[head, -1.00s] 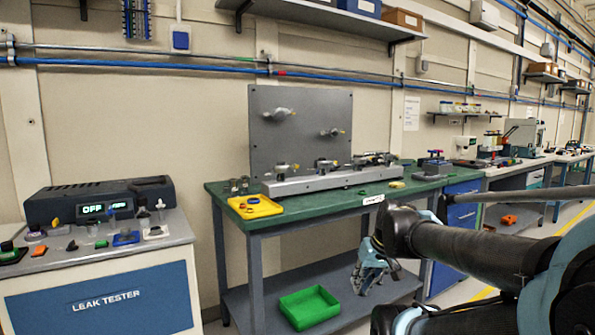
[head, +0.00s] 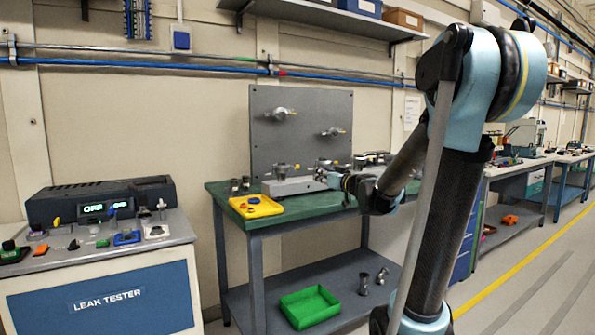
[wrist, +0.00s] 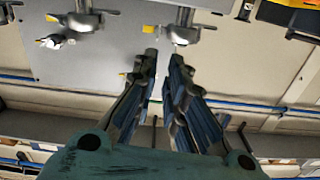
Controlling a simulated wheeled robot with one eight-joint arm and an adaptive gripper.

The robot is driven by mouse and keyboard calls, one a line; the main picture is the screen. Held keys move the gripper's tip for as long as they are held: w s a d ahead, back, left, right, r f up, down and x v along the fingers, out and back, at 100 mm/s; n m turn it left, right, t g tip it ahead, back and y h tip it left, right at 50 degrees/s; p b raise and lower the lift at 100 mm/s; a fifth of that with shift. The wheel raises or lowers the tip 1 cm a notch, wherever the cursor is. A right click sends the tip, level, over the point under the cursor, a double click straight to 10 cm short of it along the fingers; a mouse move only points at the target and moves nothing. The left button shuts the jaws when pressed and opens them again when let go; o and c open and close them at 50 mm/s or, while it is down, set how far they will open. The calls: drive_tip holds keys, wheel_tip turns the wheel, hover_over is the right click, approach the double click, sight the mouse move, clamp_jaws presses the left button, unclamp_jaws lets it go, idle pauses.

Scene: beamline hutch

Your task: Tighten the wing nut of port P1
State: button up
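The grey manifold rail (head: 290,187) lies along the green bench, with several metal clamp fittings on it. No port label is readable, so I cannot tell which one is P1. My gripper (head: 322,174) is at the front of the rail, right of the leftmost fitting (head: 282,171), and my forearm hides part of the rail. In the wrist view my gripper (wrist: 164,54) has its two fingers apart with nothing visible between them. A metal clamp with a yellow-tipped wing (wrist: 181,33) lies just beyond the fingertips. Another yellow-tipped clamp (wrist: 83,18) lies to the left.
A grey upright panel (head: 300,115) with two fittings stands behind the rail. A yellow tray (head: 255,207) sits at the bench's left end. A green bin (head: 310,308) and loose metal fittings are on the lower shelf. The leak tester (head: 100,202) stands left.

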sight(295, 168)
drive_tip(key=x, duration=1.7)
drive_tip(key=shift+w+r, duration=0.15)
drive_tip(key=shift+w, duration=0.15)
drive_tip(key=shift+a, duration=0.1)
clamp_jaws()
